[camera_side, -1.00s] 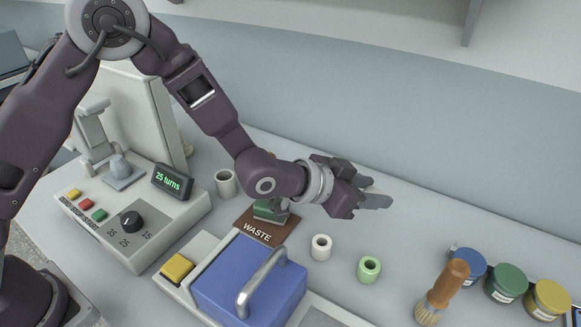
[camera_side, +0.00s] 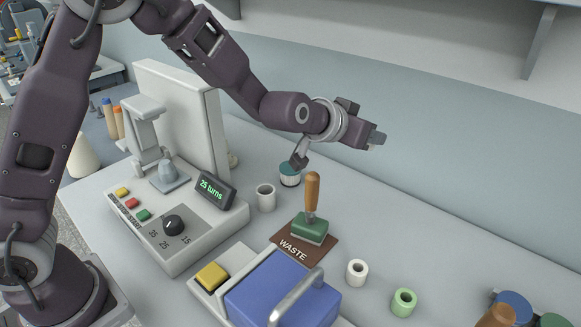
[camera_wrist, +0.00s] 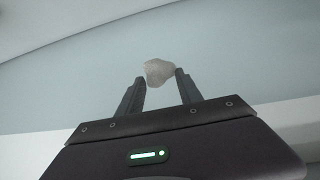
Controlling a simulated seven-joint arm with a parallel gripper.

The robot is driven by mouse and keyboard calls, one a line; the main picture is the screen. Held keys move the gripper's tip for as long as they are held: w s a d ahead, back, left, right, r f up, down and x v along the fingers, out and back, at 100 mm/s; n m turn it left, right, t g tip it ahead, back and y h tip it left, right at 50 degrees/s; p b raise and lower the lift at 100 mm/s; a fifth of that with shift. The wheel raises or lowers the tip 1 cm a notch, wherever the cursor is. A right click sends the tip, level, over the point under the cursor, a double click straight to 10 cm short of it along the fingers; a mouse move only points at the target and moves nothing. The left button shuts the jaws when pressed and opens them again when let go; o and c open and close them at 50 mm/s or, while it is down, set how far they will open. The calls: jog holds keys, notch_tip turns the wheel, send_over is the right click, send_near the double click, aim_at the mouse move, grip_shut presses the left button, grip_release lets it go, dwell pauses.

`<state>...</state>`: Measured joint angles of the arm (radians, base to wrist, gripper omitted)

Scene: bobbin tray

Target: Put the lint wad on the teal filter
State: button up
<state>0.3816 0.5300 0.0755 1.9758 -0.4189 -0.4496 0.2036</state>
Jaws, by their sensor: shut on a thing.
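The lint wad (camera_wrist: 158,72) is a small greyish-beige lump between my fingertips in the wrist view. My gripper (camera_side: 377,138) is shut on it, pointing right and held high above the bench in the side view. I cannot make out the wad there. The likely teal filter (camera_side: 290,176) is a short cylinder with a teal top and pale ribbed side, standing toward the back of the bench. It is below and left of my gripper, apart from it. A part of my wrist hides some of its top edge.
A green block brush with a wooden handle (camera_side: 312,200) stands on the brown WASTE mat (camera_side: 288,258). A grey bobbin (camera_side: 265,197), white bobbin (camera_side: 357,272) and green bobbin (camera_side: 403,302) stand nearby. A blue handled box (camera_side: 270,300) is in front. The winder (camera_side: 180,235) stands left.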

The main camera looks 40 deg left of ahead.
jog(key=a+n+y, duration=0.4)
jog(key=a, duration=0.9)
jog(key=n+g+y, duration=0.2)
jog(key=y, duration=0.1)
send_over(289, 170)
jog(key=shift+t, duration=0.3)
notch_tip(289, 170, down, 14)
jog(key=shift+w, duration=0.1)
jog(key=shift+f, duration=0.4)
jog(key=o, duration=1.3)
jog(key=shift+f, duration=0.1)
